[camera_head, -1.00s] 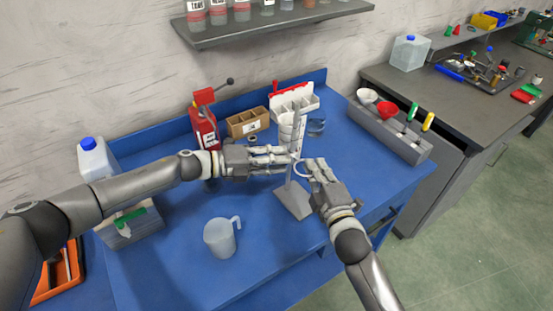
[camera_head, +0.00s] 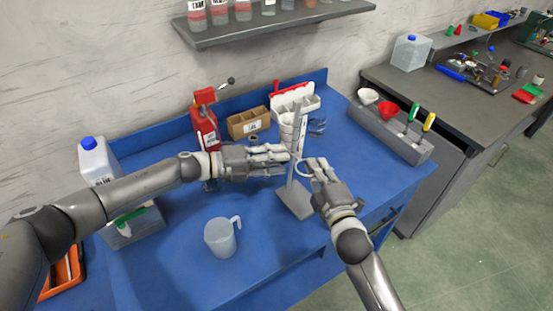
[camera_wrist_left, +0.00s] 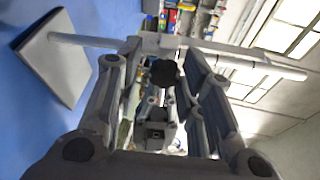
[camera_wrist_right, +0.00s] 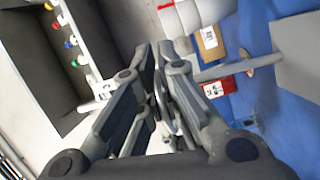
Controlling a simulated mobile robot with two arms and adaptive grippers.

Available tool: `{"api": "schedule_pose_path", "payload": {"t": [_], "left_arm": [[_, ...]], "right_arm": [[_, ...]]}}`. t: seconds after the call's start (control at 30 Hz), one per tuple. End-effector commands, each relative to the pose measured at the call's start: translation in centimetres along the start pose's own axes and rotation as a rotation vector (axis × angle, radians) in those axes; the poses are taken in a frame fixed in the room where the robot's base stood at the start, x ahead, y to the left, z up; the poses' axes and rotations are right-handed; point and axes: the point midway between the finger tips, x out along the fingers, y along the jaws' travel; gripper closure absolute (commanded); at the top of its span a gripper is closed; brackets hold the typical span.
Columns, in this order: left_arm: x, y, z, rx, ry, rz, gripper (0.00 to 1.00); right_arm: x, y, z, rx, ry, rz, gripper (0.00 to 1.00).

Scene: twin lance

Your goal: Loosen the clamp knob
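The grey stand with a flat base (camera_head: 294,199) and upright rod (camera_head: 301,130) stands on the blue bench. A pale ring (camera_head: 301,168) sticks out at the rod. My left gripper (camera_head: 288,161) reaches it from the left. In the left wrist view the black clamp knob (camera_wrist_left: 164,74) lies between my open left fingers, with a small gap beside it. My right gripper (camera_head: 312,164) is at the ring on the right of the rod. In the right wrist view its fingertips (camera_wrist_right: 160,48) are close together and seem closed on the ring. The knob is hidden in the head view.
A clear jug (camera_head: 221,238) stands in front of my left gripper. A grey trough (camera_head: 398,138) borders the right. The bench front between jug and stand base is clear.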

Motion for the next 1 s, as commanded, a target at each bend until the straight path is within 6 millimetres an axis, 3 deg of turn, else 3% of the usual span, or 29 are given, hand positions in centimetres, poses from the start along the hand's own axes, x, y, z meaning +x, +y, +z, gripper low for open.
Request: {"api": "schedule_pose_path", "payload": {"t": [0.27,0.7,1.0], "left_arm": [[0.0,-1.1,-0.1,0.004,0.006,-0.004,0.66],[-1.4,-9.0,0.7,0.005,0.003,-0.006,0.66],[-1.7,-9.9,0.7,-0.001,0.002,-0.002,0.66]], "right_arm": [[0.1,0.2,-0.1,0.001,0.003,0.004,1.0],[0.0,-0.3,0.0,-0.002,-0.002,-0.006,1.0],[0.0,-0.1,-0.1,0.0,0.001,-0.001,1.0]]}}
